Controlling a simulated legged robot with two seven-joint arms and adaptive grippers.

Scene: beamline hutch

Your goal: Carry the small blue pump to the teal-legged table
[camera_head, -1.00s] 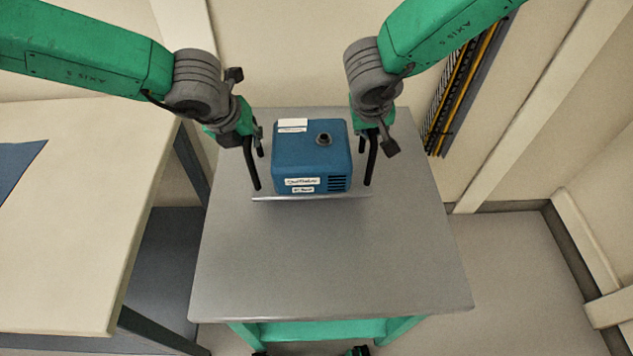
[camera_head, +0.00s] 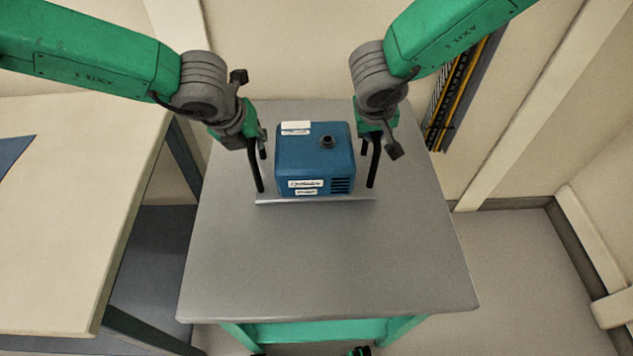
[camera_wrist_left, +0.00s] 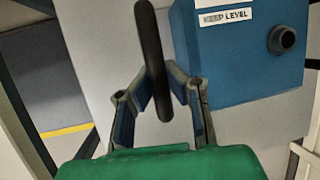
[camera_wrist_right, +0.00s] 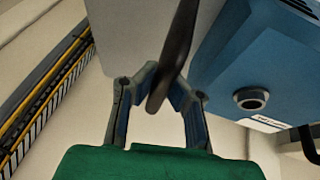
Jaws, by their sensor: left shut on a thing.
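The small blue pump (camera_head: 315,160) sits upright on a thin grey tray (camera_head: 316,199) with a black handle at each side. My left gripper (camera_head: 257,150) is shut on the left handle (camera_wrist_left: 153,60), left of the pump. My right gripper (camera_head: 371,147) is shut on the right handle (camera_wrist_right: 178,45), right of the pump. The pump shows close beside the handles in the left wrist view (camera_wrist_left: 245,65) and the right wrist view (camera_wrist_right: 255,70). The teal-legged table (camera_head: 320,265) lies beneath with a bare grey top. I cannot tell whether the tray touches it.
A cream-topped table (camera_head: 75,220) stands at the left, with a blue mat (camera_head: 12,153) on it. A cable panel (camera_head: 460,95) hangs on the wall at the right. The front of the grey tabletop is clear, and there is open floor (camera_head: 525,255) at the right.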

